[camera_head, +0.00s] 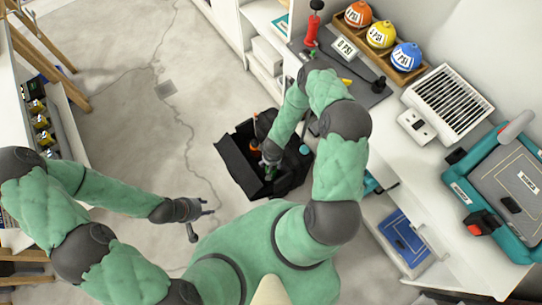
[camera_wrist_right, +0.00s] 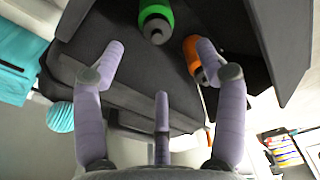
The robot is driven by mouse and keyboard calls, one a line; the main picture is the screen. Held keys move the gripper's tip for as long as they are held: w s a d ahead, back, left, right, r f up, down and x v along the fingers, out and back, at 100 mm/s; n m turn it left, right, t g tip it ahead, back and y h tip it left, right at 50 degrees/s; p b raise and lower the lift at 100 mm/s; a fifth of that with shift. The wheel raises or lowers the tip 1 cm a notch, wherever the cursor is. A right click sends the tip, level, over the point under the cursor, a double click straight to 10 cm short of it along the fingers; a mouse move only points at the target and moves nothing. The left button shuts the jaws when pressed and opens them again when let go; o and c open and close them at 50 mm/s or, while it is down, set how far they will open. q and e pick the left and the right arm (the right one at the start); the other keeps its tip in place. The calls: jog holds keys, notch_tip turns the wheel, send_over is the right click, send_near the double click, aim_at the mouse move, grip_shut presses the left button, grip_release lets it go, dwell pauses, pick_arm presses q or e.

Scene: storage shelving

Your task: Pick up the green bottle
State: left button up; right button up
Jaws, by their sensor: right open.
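The green bottle (camera_wrist_right: 155,18) is at the top of the right wrist view, its dark end facing the camera, inside a black open box. The box (camera_head: 233,165) stands on the floor in the head view. My right gripper (camera_wrist_right: 160,62) has its fingers spread and empty, with the green bottle beyond the fingertips. In the head view my right arm reaches down over the box, and its fingers are hard to make out there. My left gripper (camera_head: 207,208) hangs over bare floor left of the box, open and empty.
An orange bottle (camera_wrist_right: 194,60) lies in the box near my right gripper's right-hand finger. A turquoise ribbed item (camera_wrist_right: 60,117) is at left in the wrist view. Shelving (camera_head: 62,120) stands left.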

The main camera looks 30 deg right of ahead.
jog(key=f, duration=0.1)
jog(key=f+b, duration=0.1)
jog(key=f, duration=0.3)
jog(key=shift+w+f+b, duration=0.1)
jog(key=shift+w+b, duration=0.15)
jog(key=shift+b, duration=0.15)
jog(key=shift+w+d+f+b, duration=0.2)
jog(key=shift+f+b, duration=0.25)
jog(key=shift+f, duration=0.4)
jog(key=shift+w+d+f+b, duration=0.15)
jog(key=shift+f+b, duration=0.25)
jog(key=shift+f, duration=0.5)
jog(key=shift+w+d+f+b, duration=0.2)
jog(key=shift+f+b, duration=0.25)
jog(key=shift+f, duration=0.4)
jog(key=shift+r, duration=0.1)
grip_shut()
